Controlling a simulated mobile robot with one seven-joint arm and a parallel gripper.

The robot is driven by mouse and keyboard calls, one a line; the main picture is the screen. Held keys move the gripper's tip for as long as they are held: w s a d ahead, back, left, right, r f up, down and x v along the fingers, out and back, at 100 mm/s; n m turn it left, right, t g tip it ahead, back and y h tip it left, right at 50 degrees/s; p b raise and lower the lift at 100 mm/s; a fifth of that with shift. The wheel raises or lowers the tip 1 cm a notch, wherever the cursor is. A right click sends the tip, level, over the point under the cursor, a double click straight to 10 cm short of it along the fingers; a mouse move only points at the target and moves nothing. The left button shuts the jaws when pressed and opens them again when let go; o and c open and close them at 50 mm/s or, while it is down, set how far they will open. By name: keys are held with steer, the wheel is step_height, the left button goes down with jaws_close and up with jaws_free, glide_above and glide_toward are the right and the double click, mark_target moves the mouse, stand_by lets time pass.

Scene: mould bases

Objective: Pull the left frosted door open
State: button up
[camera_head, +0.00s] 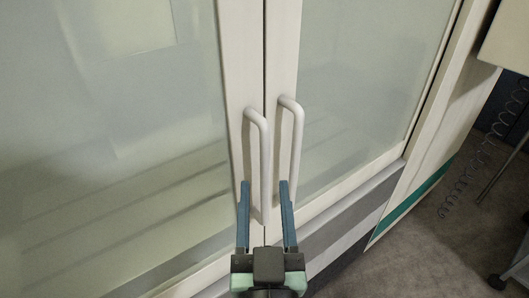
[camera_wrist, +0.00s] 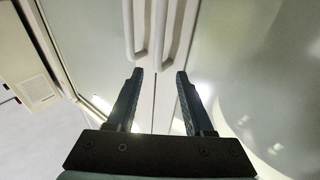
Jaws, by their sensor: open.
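The left frosted door (camera_head: 130,130) is closed, its edge meeting the right door along a thin dark seam. Its pale bar handle (camera_head: 264,160) stands upright near that edge. My gripper (camera_head: 264,183) is open and empty, low in front of this handle. In the head view its two blue fingers appear on either side of the handle's lower part, the right finger close to the right door's handle. In the wrist view the gripper (camera_wrist: 159,71) has the left door's handle (camera_wrist: 161,35) roughly in line with its gap. I see no clear contact; the depth between fingertips and handle is hard to tell.
The right frosted door (camera_head: 365,80) is closed, with a similar handle (camera_head: 297,145) right beside the left one. A cabinet side with a green stripe (camera_head: 412,206) stands at the right. Grey floor (camera_head: 420,255) lies beyond, with a coiled cable (camera_head: 460,180) and a wheeled stand.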

steer(key=g+p, duration=0.1)
steer(key=g, duration=0.1)
glide_toward(265, 177)
steer(key=w+p, duration=0.4)
steer(key=w, duration=0.5)
steer(key=shift+w+a, duration=0.15)
steer(key=shift+w, duration=0.1)
steer(key=shift+w+f, duration=0.1)
steer(key=shift+w, duration=0.6)
jaws_close()
stand_by(0.5)
